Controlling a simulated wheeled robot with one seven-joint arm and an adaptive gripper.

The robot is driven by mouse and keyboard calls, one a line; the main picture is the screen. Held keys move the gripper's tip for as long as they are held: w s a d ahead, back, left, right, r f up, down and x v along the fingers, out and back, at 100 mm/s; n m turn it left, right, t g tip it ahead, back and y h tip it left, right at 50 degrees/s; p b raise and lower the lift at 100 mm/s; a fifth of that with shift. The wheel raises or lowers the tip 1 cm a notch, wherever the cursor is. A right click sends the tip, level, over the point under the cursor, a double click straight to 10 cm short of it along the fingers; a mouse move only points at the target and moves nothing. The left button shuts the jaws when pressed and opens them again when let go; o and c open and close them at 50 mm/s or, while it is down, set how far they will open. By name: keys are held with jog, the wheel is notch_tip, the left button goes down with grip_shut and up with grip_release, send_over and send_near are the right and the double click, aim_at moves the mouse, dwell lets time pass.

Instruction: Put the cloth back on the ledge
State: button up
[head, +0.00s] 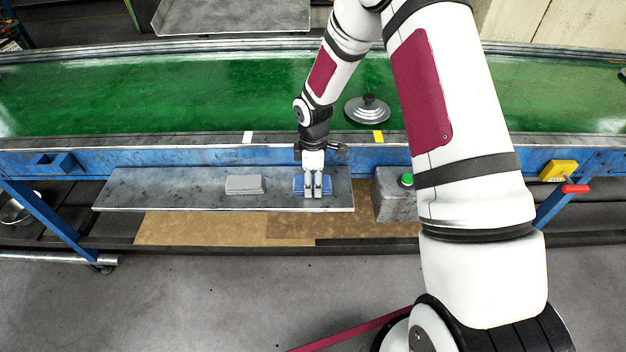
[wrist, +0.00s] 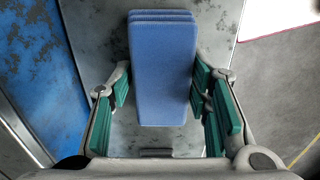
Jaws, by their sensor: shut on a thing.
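The blue folded cloth (head: 299,185) is at the right part of the grey metal ledge (head: 150,190), in front of the conveyor. In the wrist view the cloth (wrist: 162,70) is a thick stack of folds between the green finger pads. My gripper (head: 313,190) points down over the cloth and is shut on it, with one finger on each long side. The fingers hide part of the cloth in the head view. I cannot tell whether its underside touches the ledge or is slightly above it.
A grey flat block (head: 244,184) lies on the ledge left of the cloth. A grey box with a green button (head: 406,180) stands just right of the ledge. A silver lid-like object (head: 368,109) sits on the green belt (head: 180,95). The ledge's left part is bare.

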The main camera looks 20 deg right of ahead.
jog(key=o, duration=1.1)
notch_tip(320, 180, up, 13)
jog(key=b, duration=0.1)
notch_tip(320, 180, up, 10)
jog(key=m+t+h, duration=0.1)
jog(key=m, duration=0.2)
send_over(313, 180)
jog(key=s, duration=0.5)
jog(key=s+r+m+t, duration=0.1)
jog(key=s+r+m, duration=0.2)
jog(key=s, duration=0.4)
jog(key=s+r+m+t, duration=0.2)
jog(key=s+r+m, duration=0.2)
jog(key=s, duration=0.4)
jog(key=s+r+m+t+y, duration=0.1)
jog(key=s+r+m, duration=0.3)
jog(key=s+r, duration=0.2)
jog(key=shift+s, duration=0.8)
